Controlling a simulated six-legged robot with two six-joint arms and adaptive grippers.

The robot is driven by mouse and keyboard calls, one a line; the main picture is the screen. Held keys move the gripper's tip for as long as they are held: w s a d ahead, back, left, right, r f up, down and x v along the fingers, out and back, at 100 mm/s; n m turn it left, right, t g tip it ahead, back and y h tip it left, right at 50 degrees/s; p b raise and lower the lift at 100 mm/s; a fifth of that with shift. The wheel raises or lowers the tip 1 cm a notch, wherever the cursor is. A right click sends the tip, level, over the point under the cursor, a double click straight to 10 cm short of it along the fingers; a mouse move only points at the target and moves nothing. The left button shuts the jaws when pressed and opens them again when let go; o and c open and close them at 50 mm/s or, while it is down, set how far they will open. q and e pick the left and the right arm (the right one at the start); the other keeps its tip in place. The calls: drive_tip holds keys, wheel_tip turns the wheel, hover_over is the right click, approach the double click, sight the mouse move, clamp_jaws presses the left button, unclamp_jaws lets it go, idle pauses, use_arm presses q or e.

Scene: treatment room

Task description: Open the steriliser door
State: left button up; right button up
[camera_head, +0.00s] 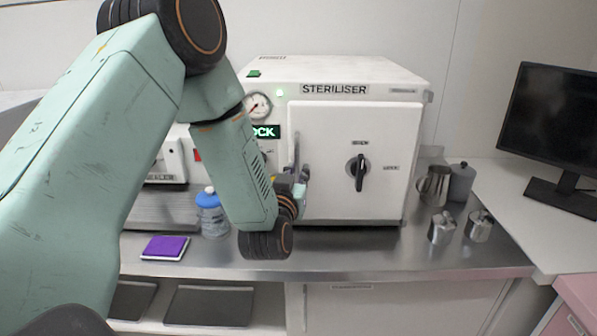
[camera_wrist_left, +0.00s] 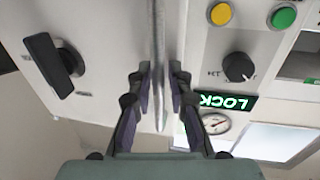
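The white steriliser (camera_head: 340,70) stands on a steel counter. Its door (camera_head: 325,125) looks closed, with a black rotary handle (camera_head: 358,172) pointing vertically. That black handle also shows in the wrist view (camera_wrist_left: 55,62). A thin vertical grey bar (camera_wrist_left: 159,60) runs along the door's left side. My left gripper (camera_head: 301,172) is at this bar; in the wrist view its fingers (camera_wrist_left: 160,75) stand either side of it, apart, with gaps visible. A green lit sign reads LOCK (camera_wrist_left: 226,102); my arm partly hides it in the head view. My right gripper is not in view.
A blue-capped bottle (camera_head: 212,215) and a purple pad (camera_head: 165,247) are on the counter (camera_head: 350,258) at left. Several metal canisters (camera_head: 442,228) stand at right, near a monitor (camera_head: 552,120). The counter before the door is clear.

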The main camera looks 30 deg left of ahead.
use_arm(q)
drive_tip(key=shift+s+d+r, duration=0.15)
drive_tip(key=shift+s+r, duration=0.2)
drive_tip(key=shift+r, duration=0.1)
drive_tip(key=shift+w+f, duration=0.3)
drive_tip(key=shift+w, duration=0.2)
drive_tip(key=c, duration=0.3)
clamp_jaws()
drive_tip(key=shift+s+r, duration=0.15)
